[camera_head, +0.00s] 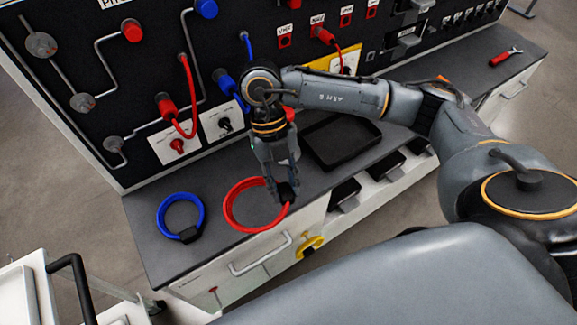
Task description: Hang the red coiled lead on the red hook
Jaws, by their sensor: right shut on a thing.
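The red coiled lead (229,207) is a ring at the front of the grey bench top, with a dark band on its right side. My right gripper (284,193) points down at that band and is shut on the lead. The coil is at or just above the bench surface; I cannot tell which. A small red fitting (177,146) on a white plate on the black panel looks like the red hook. My left gripper is not in view.
A blue coiled lead (181,216) lies left of the red one. A black tray (342,141) sits behind and right of my right gripper. Red leads (186,95) loop from the panel. A red-handled tool (506,56) lies at the far right. A cart (35,290) stands at lower left.

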